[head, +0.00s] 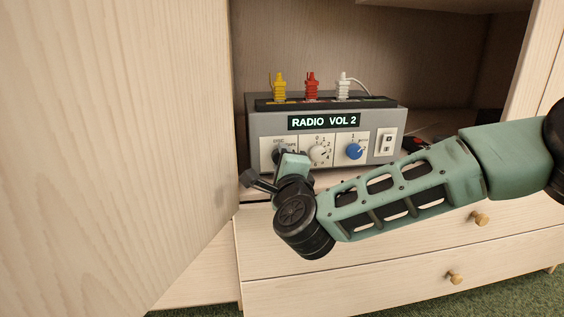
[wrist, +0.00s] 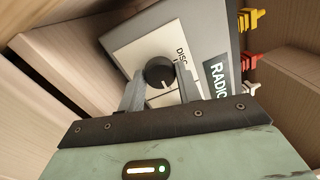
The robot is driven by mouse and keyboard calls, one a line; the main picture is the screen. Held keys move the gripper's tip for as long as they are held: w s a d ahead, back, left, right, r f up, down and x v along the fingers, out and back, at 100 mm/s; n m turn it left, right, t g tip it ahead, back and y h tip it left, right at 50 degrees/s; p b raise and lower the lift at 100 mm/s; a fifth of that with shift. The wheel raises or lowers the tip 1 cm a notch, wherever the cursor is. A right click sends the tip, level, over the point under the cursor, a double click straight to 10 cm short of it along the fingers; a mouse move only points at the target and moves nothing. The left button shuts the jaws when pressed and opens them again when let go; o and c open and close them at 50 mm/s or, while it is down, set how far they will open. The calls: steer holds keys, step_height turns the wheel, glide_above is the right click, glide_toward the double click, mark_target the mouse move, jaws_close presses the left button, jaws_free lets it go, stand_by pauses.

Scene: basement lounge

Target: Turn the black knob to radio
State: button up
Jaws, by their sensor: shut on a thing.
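The radio unit (head: 255,125) is a grey box in the open cabinet, with a lit display (head: 324,121) reading "RADIO VOL 2". The black knob (wrist: 159,72) sits at the left end of its white front panel, with the printed word "DISC" beside it. A white pointer line on the knob faces toward my gripper's palm in the wrist view. My gripper (wrist: 160,80) is shut on the knob, one finger on each side.
A white knob (head: 319,153), a blue knob (head: 354,151) and a switch (head: 387,143) are to the right on the panel. Yellow, red and white plugs (head: 312,86) stand on top. The cabinet door (head: 120,140) stands close on the left; drawers (head: 400,265) are below.

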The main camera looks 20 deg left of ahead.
steer(key=o, duration=1)
steer(key=shift+c, duration=0.2)
steer(key=p+v, duration=0.5)
steer(key=v, duration=1.2)
steer(key=shift+s+d, duration=0.15)
steer(key=shift+d, duration=0.1)
steer(key=shift+p, duration=0.3)
